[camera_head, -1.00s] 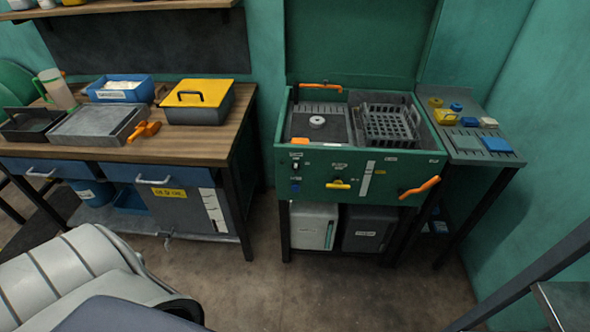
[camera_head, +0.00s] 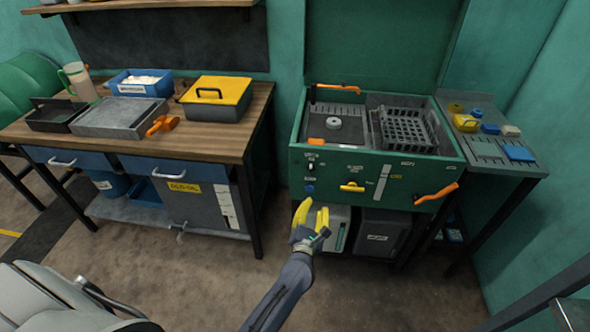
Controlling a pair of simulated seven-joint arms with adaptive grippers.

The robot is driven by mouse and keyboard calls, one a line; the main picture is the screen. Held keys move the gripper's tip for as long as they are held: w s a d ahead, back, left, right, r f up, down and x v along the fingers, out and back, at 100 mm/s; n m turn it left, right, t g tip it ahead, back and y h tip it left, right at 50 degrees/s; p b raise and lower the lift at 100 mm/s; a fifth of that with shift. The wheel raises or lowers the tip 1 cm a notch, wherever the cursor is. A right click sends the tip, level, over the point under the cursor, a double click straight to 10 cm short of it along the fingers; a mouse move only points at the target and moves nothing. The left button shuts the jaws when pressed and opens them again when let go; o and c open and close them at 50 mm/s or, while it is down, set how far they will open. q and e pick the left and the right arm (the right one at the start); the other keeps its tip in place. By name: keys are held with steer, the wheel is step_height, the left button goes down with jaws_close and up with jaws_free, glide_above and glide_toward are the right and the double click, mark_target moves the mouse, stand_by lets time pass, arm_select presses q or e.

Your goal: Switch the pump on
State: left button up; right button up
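The green parts-washer cabinet (camera_head: 375,165) stands with its lid up. Its front panel carries a small black switch (camera_head: 311,166) at the upper left, a blue button (camera_head: 309,188) below it, a yellow handle (camera_head: 352,187) in the middle and an orange lever (camera_head: 437,193) at the right. The labels are too small to read, so I cannot tell which control is the pump's. My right gripper is not in view.
Inside the washer are a round grey part (camera_head: 333,123) and a black basket (camera_head: 405,130). A side shelf (camera_head: 483,152) with small parts stands at the right. A wooden workbench (camera_head: 170,140) holds trays and a yellow-lidded box (camera_head: 217,97). The floor before the washer is clear.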

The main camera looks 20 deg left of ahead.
arm_select(q)
steer(key=a+r+n+y, duration=0.1)
steer(key=a+n+y, duration=0.15)
steer(key=n, duration=0.45)
glide_toward(311, 169)
steer(key=shift+g+h, duration=0.3)
steer(key=shift+h, duration=0.05)
steer(key=x, duration=0.9)
steer(key=shift+w+a+r, duration=0.3)
steer(key=shift+r, duration=0.1)
steer(key=shift+o, duration=0.2)
jaws_close()
